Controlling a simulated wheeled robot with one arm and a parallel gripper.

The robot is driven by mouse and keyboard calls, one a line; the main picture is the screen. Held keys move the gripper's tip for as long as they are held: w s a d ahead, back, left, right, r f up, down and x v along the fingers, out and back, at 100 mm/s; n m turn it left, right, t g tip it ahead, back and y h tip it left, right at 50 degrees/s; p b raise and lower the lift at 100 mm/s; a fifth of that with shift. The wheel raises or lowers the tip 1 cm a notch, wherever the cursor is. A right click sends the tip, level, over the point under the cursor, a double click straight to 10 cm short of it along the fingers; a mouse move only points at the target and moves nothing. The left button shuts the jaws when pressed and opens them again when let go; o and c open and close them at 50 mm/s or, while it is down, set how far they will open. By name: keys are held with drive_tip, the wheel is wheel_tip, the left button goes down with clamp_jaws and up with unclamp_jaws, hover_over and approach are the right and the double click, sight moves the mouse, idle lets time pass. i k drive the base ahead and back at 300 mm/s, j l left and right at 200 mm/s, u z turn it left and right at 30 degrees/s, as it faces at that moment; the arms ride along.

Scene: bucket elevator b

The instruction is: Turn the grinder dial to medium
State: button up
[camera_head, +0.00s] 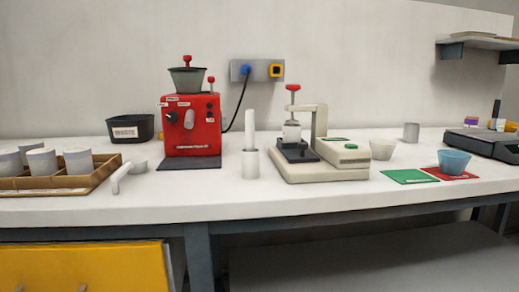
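The red grinder (205,133) stands upright on the white counter, left of the middle, with a dark hopper (187,80) on top. A grey knob (189,119) sticks out of its front, and a dark round knob (171,117) is at its left; I cannot tell for sure which is the dial. Small white labels are around them, but their words and the dial's setting are too small to read. My gripper is not in view.
A wooden tray (107,171) with white cups, a white-handled scoop (122,178) and a black waste bin (130,128) are to the left. A white cylinder holder (250,163) and a beige press (325,172) stand to the right. A black cable (239,107) runs behind the grinder.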

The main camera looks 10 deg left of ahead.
sight(172, 117)
drive_tip(key=u, duration=1.35)
drive_tip(key=i+l, duration=0.1)
drive_tip(key=l+u, duration=0.05)
drive_tip(key=l, duration=0.05)
